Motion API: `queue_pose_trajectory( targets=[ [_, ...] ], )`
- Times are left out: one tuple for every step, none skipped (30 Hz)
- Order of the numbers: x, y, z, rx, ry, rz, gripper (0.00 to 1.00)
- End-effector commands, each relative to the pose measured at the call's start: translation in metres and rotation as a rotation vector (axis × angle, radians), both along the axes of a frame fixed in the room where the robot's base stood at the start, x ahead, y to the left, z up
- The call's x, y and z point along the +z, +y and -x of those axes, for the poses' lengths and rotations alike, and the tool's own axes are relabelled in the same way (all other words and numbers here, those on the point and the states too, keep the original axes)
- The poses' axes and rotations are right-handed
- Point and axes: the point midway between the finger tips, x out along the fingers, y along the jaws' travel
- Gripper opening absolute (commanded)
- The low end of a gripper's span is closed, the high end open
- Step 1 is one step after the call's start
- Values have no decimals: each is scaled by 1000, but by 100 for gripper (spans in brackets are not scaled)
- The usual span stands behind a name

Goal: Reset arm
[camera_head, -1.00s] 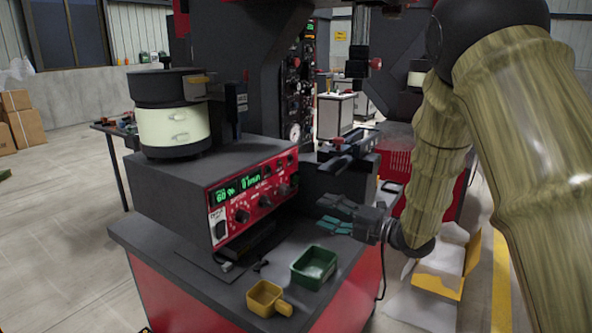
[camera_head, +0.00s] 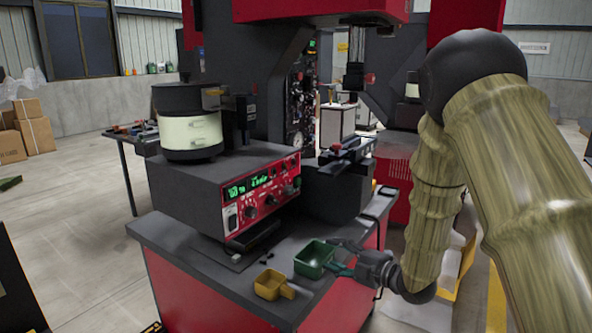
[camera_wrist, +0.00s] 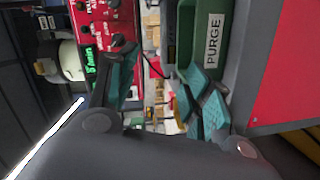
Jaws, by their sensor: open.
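My gripper (camera_head: 343,257) is at the right edge of the grey bench top, its fingers spread and pointing left toward the green container (camera_head: 313,259). In the head view the fingertips are right beside the container; I cannot tell whether they touch it. In the wrist view my gripper (camera_wrist: 165,95) has its teal finger pads wide apart with nothing held between them. The green container, labelled PURGE (camera_wrist: 213,38), shows there at the upper right, next to the right finger. My arm hangs down along the right of the head view.
A yellow scoop-like container (camera_head: 270,285) stands left of the green one on the bench (camera_head: 195,262). The red-fronted control box (camera_head: 262,198) with the bowl feeder (camera_head: 190,125) stands behind. A dark rail mechanism (camera_head: 347,155) is at the back right. An open yellow-edged box lies on the floor.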

Motion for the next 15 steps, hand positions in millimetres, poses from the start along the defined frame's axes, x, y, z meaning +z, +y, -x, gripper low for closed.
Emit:
queue_pose_trajectory(
  targets=[
    [-13,-3,4,-30,51,-15,50],
    [-21,-5,6,-48,81,-24,50],
    [-34,-9,10,-77,128,-38,50],
    [-43,-11,13,-99,161,-49,50],
    [-53,-14,17,-126,202,-60,50],
    [-69,-19,23,-162,258,-77,50],
    [-81,-22,29,-193,305,-91,50],
    [-94,-26,36,-227,356,-107,50],
    [-113,-31,46,-276,427,-128,50],
    [-127,-35,55,-316,483,-144,50],
    [-141,-39,65,-356,537,-160,50],
    [-159,-44,79,-410,609,-181,50],
    [-172,-48,89,-451,662,-196,50],
    [-185,-52,101,-492,713,-211,50],
    [-201,-57,117,-547,780,-230,50]
  ],
)
